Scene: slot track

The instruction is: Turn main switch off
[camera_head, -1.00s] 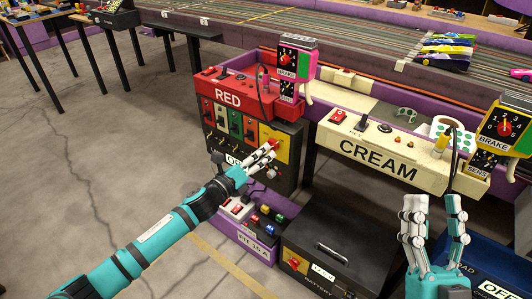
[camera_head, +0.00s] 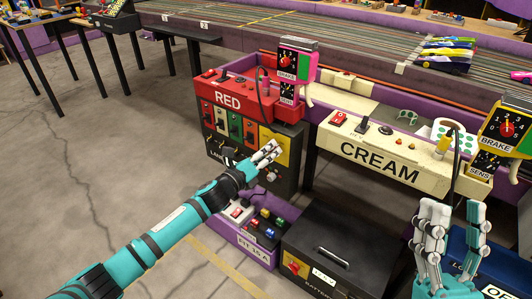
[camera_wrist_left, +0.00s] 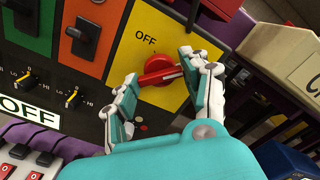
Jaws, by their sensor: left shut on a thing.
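The main switch is a red rotary knob (camera_wrist_left: 158,78) on a yellow plate (camera_wrist_left: 146,45) marked OFF, seen in the left wrist view. Its handle lies nearly level in that view, tilted slightly up to the right. My left gripper (camera_wrist_left: 158,84) is shut on the knob, one finger at each end of the handle. In the head view my left gripper (camera_head: 268,152) is at the yellow plate of the dark box under the red RED console (camera_head: 230,98), and its fingers mostly hide the knob. My right gripper (camera_head: 452,222) is open and empty before the cream console.
The cream CREAM console (camera_head: 380,160) stands right of the RED one. A black battery box (camera_head: 335,250) with its own red knob (camera_head: 293,268) and a purple pit box (camera_head: 250,247) with switches stand below. Bare floor (camera_head: 130,160) lies to the left.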

